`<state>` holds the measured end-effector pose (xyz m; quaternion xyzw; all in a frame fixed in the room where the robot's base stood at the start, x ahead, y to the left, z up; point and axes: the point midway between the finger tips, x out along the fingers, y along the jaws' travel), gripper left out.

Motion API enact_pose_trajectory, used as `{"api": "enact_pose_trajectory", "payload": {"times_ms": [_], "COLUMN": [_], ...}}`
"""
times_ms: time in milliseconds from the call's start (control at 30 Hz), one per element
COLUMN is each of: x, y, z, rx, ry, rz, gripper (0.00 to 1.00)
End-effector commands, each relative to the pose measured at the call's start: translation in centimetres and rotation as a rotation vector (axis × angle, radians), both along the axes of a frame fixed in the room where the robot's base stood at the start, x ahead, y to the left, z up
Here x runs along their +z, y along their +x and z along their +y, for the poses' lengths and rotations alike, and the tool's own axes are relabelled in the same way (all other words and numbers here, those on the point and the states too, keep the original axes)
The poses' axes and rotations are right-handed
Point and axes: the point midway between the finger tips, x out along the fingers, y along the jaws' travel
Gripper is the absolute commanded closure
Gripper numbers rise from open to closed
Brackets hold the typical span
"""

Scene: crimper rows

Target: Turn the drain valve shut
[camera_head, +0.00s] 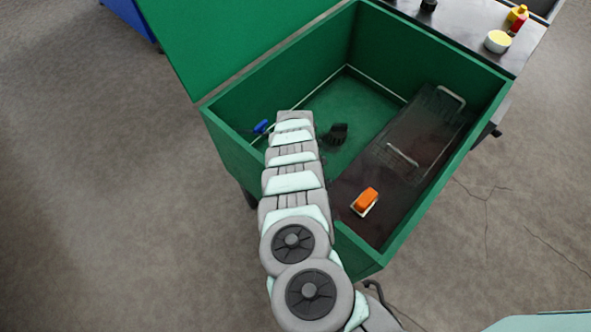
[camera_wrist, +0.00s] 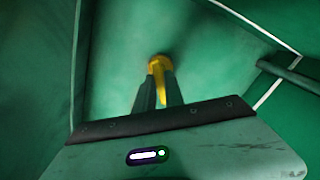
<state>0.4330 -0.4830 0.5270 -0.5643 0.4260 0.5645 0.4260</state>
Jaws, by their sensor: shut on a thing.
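In the wrist view, my gripper (camera_wrist: 159,84) has its two fingers closed around a yellow handle (camera_wrist: 157,65), which looks like the drain valve's. The handle's rounded top shows just beyond the fingertips, and its lower part shows between the fingers. The handle is against green surfaces inside the green parts washer tub (camera_head: 225,150). In the head view my arm reaches into the tub's near left part and hides the gripper and the yellow handle. How far the valve is turned cannot be told.
An orange-topped brush (camera_head: 366,199) lies at the tub's near right. A dark grate with handles (camera_head: 425,135) lies along the right side. A blue item (camera_head: 261,127) is at the left wall. A dark object (camera_head: 337,133) lies near my arm. The green lid (camera_head: 230,35) stands open.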

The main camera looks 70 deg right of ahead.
Motion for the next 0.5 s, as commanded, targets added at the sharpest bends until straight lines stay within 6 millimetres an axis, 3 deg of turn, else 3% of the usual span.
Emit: {"api": "enact_pose_trajectory", "payload": {"times_ms": [500], "x": [-0.34], "y": [0.19], "z": [0.06], "rx": [-0.442], "ry": [-0.001], "rz": [0.000], "gripper": [1.00]}}
